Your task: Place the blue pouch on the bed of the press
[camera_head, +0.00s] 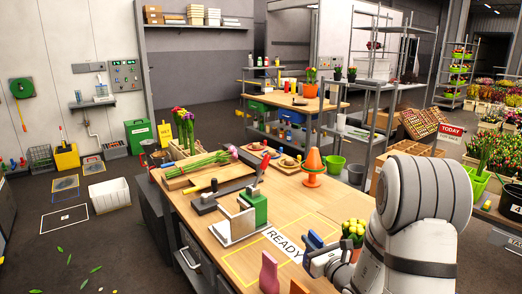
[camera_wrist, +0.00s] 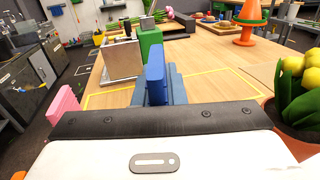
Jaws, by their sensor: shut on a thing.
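The blue pouch (camera_head: 315,239) is held upright in my gripper (camera_head: 318,252), above the front part of the wooden table. In the wrist view the blue pouch (camera_wrist: 156,76) stands between the blue-grey fingers, which hide its lower part. What looks like the press (camera_head: 254,206) stands left of my gripper, with a green body and a pale metal plate. Its pale base, seemingly the bed (camera_head: 226,237), looks bare. In the wrist view the press (camera_wrist: 150,41) is ahead and slightly left, beyond the pouch and apart from it.
A pink pouch-like object (camera_head: 269,272) stands near the table's front edge. A potted yellow plant (camera_head: 354,230) is close on my gripper's right. An orange cone (camera_head: 314,165) stands farther back. A yellow-outlined area with a READY label (camera_head: 284,244) lies near the gripper.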

